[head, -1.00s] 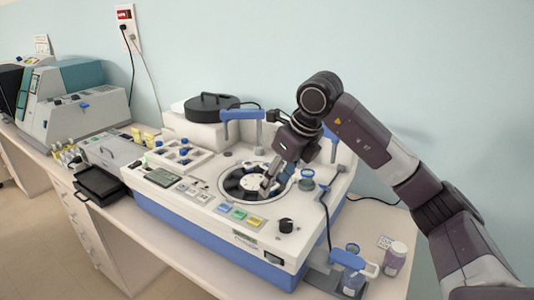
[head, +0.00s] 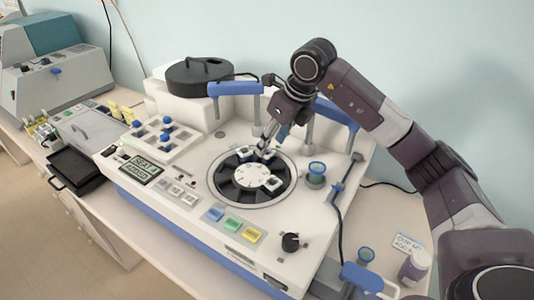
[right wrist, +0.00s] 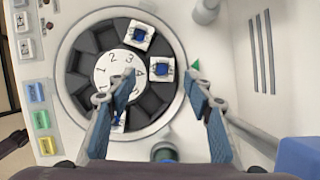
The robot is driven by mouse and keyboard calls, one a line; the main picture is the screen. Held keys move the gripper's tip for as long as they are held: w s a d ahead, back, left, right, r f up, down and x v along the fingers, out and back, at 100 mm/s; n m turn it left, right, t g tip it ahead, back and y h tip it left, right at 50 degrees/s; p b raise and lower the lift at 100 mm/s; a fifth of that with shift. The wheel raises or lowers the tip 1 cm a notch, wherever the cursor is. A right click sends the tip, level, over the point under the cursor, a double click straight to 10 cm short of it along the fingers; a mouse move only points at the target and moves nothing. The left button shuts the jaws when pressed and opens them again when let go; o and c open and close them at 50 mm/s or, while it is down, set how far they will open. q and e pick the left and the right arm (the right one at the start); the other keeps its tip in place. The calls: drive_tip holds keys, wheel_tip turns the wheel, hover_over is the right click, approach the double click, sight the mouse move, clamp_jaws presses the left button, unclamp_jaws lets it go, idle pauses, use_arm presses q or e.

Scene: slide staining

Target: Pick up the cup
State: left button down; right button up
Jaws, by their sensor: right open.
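Small white square cups with blue centres sit in the round carousel of the white machine. In the right wrist view, one cup (right wrist: 161,70) lies between my finger tips and another cup (right wrist: 141,36) sits just above it in the picture. A third (right wrist: 117,122) is partly hidden by my left-hand finger. In the head view, a cup (head: 271,183) shows at the carousel's front right. My right gripper (head: 265,145) is open and empty over the carousel's back edge; its spread fingers also show in the right wrist view (right wrist: 163,78). My left gripper is out of view.
The numbered hub (head: 250,178) is at the carousel's middle. A blue-rimmed cylinder (head: 316,174) stands to its right. Blue-topped posts (head: 235,89) rise behind.

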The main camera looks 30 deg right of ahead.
sight(269, 150)
drive_tip(key=p+x, duration=0.1)
drive_tip(key=x, duration=0.3)
drive_tip(key=shift+w+d+p, duration=0.1)
drive_tip(key=shift+d+p, duration=0.05)
drive_tip(key=shift+p, duration=0.25)
drive_tip(key=shift+f, duration=0.15)
drive_tip(key=shift+c, duration=0.3)
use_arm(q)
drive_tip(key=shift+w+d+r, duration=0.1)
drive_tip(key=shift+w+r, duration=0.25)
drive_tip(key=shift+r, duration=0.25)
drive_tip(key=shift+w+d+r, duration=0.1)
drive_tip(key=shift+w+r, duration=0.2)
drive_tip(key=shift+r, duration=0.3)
use_arm(e)
drive_tip(key=c, duration=1)
